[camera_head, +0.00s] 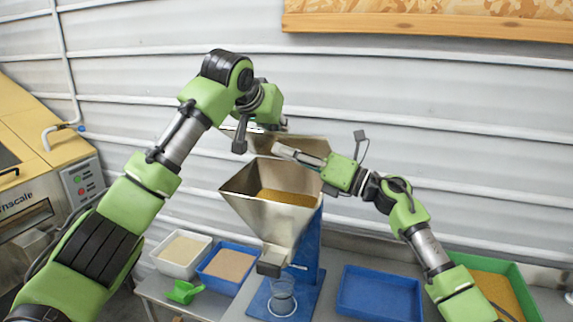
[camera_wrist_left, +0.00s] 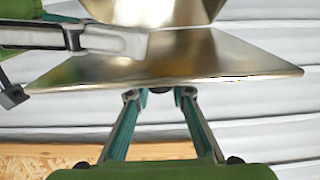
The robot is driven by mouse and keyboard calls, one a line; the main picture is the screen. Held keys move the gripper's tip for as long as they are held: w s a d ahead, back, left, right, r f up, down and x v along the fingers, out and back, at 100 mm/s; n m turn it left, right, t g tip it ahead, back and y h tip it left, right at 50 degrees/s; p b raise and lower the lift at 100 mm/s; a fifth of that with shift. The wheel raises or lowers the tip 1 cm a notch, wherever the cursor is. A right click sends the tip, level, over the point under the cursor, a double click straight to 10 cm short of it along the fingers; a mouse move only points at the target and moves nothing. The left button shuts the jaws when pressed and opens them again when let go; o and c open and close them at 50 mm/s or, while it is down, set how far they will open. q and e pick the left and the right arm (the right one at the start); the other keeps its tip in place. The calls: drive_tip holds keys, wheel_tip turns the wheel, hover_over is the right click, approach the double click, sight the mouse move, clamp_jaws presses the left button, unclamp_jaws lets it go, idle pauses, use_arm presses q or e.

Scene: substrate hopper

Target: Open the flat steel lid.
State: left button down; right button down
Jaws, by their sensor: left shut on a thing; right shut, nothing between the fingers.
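The flat steel lid (camera_head: 262,145) stands raised and tilted behind the open mouth of the steel hopper (camera_head: 262,212). Golden grain (camera_head: 285,197) shows inside the hopper. My left gripper (camera_head: 263,128) is at the lid's upper edge, partly hidden by its own arm. In the left wrist view, the left fingers (camera_wrist_left: 157,93) are shut at the edge of the lid (camera_wrist_left: 215,62), with a small dark part between them. My right gripper (camera_head: 278,149) is shut and empty, reaching across in front of the lid; it also shows in the left wrist view (camera_wrist_left: 146,44), close to the plate.
A white tray (camera_head: 161,263) and a blue tray (camera_head: 205,274) with material stand left of the hopper, near a green scoop (camera_head: 184,292). An empty blue tray (camera_head: 343,302) and a green crate (camera_head: 519,283) stand right. A clear cup (camera_head: 282,294) sits under the outlet.

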use_arm(q)
drive_tip(key=shift+f, duration=0.15)
use_arm(e)
drive_tip(key=shift+w+r, duration=0.1)
drive_tip(key=shift+r, duration=0.1)
use_arm(q)
drive_tip(key=shift+d, duration=0.1)
use_arm(e)
drive_tip(key=shift+w+d+r, duration=0.3)
drive_tip(key=shift+w+r, duration=0.1)
drive_tip(key=shift+r, duration=0.3)
use_arm(q)
drive_tip(key=c, duration=1.8)
unclamp_jaws()
drive_tip(key=shift+f, duration=0.1)
use_arm(e)
drive_tip(key=shift+r, duration=0.1)
